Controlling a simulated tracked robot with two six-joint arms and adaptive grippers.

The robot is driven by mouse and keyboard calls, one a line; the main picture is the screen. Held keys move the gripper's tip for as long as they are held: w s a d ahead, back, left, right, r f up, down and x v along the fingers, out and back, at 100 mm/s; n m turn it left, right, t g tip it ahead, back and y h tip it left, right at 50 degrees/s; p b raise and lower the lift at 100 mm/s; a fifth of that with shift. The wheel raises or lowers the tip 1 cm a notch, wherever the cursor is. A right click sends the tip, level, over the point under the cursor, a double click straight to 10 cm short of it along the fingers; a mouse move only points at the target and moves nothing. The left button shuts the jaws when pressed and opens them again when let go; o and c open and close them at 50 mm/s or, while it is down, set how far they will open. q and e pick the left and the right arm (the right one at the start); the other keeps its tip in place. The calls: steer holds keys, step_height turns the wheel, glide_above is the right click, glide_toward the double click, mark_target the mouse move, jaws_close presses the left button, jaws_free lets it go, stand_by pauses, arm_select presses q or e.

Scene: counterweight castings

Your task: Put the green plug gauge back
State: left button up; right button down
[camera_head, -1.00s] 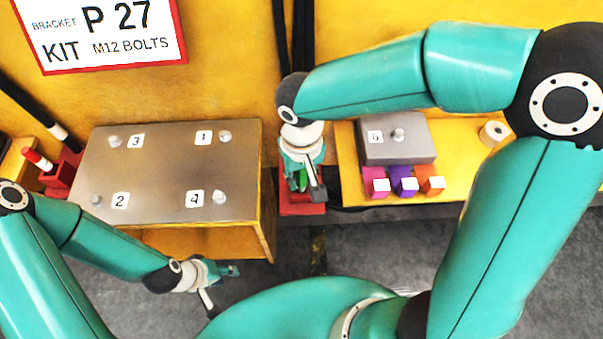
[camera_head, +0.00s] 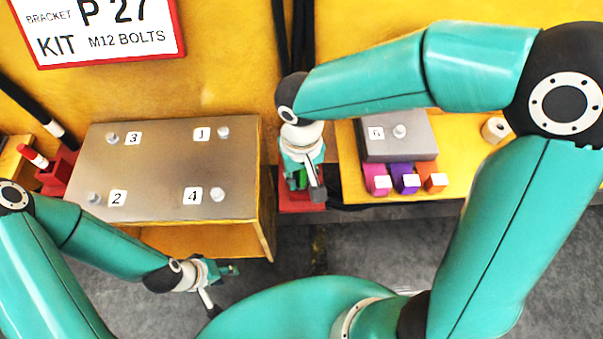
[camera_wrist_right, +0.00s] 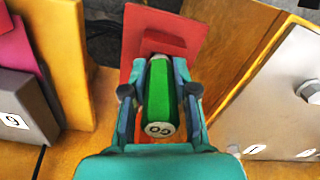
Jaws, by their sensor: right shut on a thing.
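The green plug gauge (camera_wrist_right: 158,98) is a green cylinder with a pale end marked "GO". It lies between the two fingers of my right gripper (camera_wrist_right: 160,90), which is shut on it. In the head view the gauge (camera_head: 302,179) shows only as a bit of green beside my right gripper (camera_head: 308,180), over a red holder (camera_head: 300,203). In the wrist view the red holder (camera_wrist_right: 160,45) is just beyond the gauge's far end; whether the gauge sits in it is hidden. My left gripper (camera_head: 222,285) hangs low in front of the metal plate; its fingers are too small to judge.
A metal plate (camera_head: 165,170) with numbered bolts is on the left. A grey block (camera_head: 390,148) with a bolt, and pink, purple and orange blocks (camera_head: 405,182), stand on the yellow shelf on the right. A red holder (camera_head: 60,172) with a red-tipped stick is far left.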

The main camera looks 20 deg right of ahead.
steer(key=shift+f+b, duration=0.2)
steer(key=shift+b, duration=0.1)
steer(key=c, duration=0.8)
jaws_free()
step_height(320, 180, up, 11)
steer(key=shift+r, duration=0.15)
steer(key=shift+r+p, duration=0.35)
steer(key=shift+r, duration=0.3)
step_height(320, 180, up, 6)
steer(key=p, duration=0.5)
steer(key=shift+r+p, duration=0.15)
steer(key=shift+p, duration=0.15)
steer(key=shift+s, duration=0.1)
